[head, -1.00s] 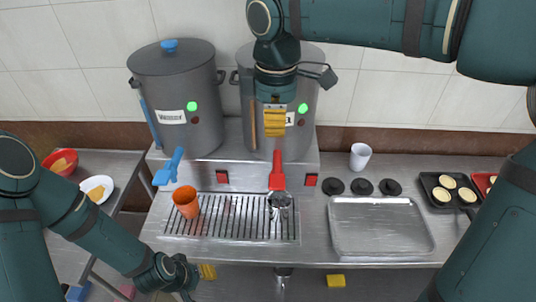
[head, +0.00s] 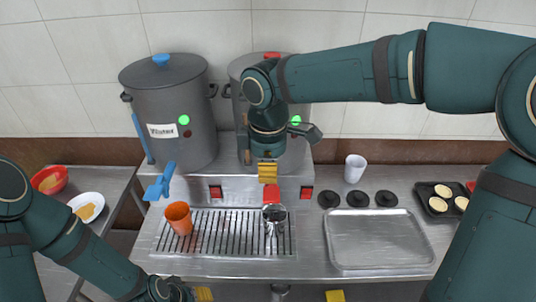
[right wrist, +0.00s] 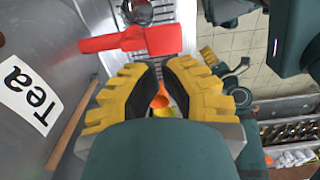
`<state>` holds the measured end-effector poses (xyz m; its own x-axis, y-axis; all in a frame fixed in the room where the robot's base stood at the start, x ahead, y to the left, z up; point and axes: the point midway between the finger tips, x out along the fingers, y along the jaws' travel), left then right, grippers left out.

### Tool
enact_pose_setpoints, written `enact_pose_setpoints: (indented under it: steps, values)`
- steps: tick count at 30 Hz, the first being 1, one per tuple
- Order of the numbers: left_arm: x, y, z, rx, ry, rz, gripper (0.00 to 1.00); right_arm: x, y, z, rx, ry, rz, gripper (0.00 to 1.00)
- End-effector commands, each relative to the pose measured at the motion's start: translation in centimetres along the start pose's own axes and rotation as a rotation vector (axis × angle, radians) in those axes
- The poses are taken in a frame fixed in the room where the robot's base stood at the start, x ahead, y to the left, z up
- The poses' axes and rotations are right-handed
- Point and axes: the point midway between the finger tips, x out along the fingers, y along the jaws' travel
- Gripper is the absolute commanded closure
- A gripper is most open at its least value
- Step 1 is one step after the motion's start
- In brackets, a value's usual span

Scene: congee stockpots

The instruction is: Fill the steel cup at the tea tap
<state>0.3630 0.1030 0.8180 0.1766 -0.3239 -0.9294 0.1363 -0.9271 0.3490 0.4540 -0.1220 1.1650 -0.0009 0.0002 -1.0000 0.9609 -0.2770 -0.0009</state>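The steel cup (head: 274,217) stands on the drip grate below the tea tap; its top edge shows in the right wrist view (right wrist: 140,12). The tea tap's red handle (head: 271,193) is on the front of the right pot (head: 236,88), mostly hidden by my right arm. The wrist view shows the Tea label (right wrist: 30,93) and the red handle (right wrist: 115,42). My left gripper (head: 203,293) is low at the bottom edge, partly cut off.
An orange cup (head: 179,219) stands on the left of the drip grate (head: 224,247). The Water pot (head: 165,105) has a blue tap (head: 160,184). A white cup (head: 355,168), black knobs (head: 357,196) and an empty steel tray (head: 375,240) are to the right.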

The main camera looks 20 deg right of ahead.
Motion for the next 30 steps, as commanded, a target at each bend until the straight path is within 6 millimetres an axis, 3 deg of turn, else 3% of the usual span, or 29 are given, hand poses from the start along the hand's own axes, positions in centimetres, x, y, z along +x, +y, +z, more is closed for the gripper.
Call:
enact_pose_setpoints:
  steps: [3,10,30]
  values:
    - [0.5,-0.2,0.2,0.001,-0.004,0.0,0.53,2.3,0.0,0.1,-0.001,-0.001,-0.004,1.0]
    - [0.8,-0.3,0.4,0.003,-0.009,0.001,0.53,4.5,0.0,0.0,0.0,0.0,-0.001,1.0]
    - [1.7,-0.7,0.8,0.005,-0.016,0.002,0.53,5.3,-0.1,0.0,-0.002,0.0,0.04,1.0]
